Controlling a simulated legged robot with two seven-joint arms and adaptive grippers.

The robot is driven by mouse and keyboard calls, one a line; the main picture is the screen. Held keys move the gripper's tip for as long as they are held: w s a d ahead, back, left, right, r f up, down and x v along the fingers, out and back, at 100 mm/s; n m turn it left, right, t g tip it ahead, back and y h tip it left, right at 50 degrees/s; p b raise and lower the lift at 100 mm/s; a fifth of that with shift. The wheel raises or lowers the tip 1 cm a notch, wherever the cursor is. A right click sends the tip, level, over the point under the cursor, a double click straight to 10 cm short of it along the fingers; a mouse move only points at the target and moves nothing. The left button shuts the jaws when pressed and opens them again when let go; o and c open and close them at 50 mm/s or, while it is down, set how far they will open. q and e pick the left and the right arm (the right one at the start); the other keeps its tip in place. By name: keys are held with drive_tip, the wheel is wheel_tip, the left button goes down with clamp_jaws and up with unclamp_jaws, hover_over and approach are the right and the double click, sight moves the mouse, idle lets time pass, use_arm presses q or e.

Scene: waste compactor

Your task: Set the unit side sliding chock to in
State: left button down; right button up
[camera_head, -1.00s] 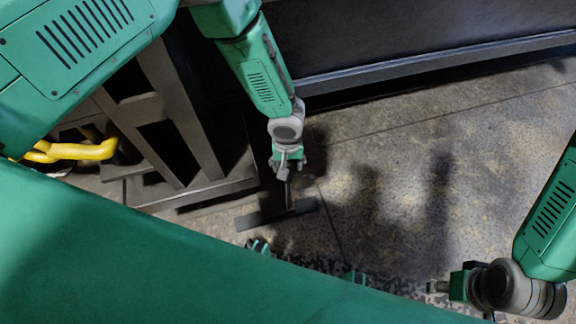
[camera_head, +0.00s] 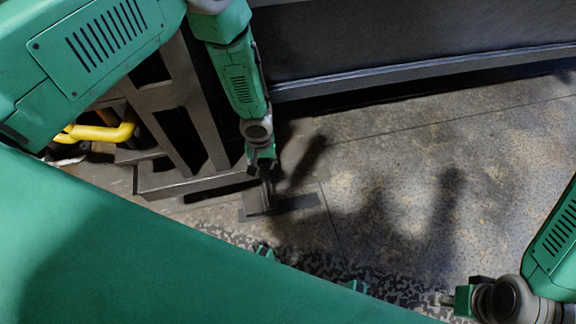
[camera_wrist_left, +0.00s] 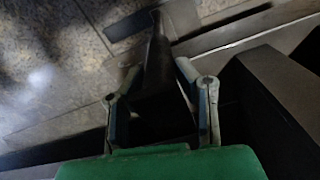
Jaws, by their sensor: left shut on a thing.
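A dark bar, which looks like the chock's handle (camera_head: 267,194), stands over a dark flat strip (camera_head: 298,204) on the floor beside the black frame. My left gripper (camera_head: 262,172) is at its upper part. In the left wrist view, the fingers (camera_wrist_left: 156,72) sit on either side of the dark tapered bar (camera_wrist_left: 157,50) and are shut on it. The strip also shows at the top of that view (camera_wrist_left: 132,24). Whether the bar and strip are joined is too dark to tell. My right gripper (camera_head: 447,300) is at the lower right, away from the chock; its fingers are unclear.
A black slanted frame (camera_head: 205,115) stands just left of my left gripper. A long dark wall with a ledge (camera_head: 420,68) runs along the back. A yellow pipe-like part (camera_head: 102,131) is at the left. The speckled floor (camera_head: 400,160) to the right is clear.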

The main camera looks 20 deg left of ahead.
use_arm(q)
drive_tip(key=s+a, duration=0.1)
drive_tip(key=s+a+p, duration=0.1)
drive_tip(key=a, duration=0.2)
drive_tip(key=shift+s+a+f, duration=0.1)
drive_tip(key=shift+s+a, duration=0.05)
drive_tip(key=shift+s, duration=0.25)
drive_tip(key=c, duration=1.3)
unclamp_jaws()
drive_tip(key=shift+o, duration=0.2)
wheel_tip(320, 180, up, 12)
drive_tip(key=shift+w+d, duration=0.15)
drive_tip(key=shift+d, duration=0.15)
drive_tip(key=shift+d, duration=0.15)
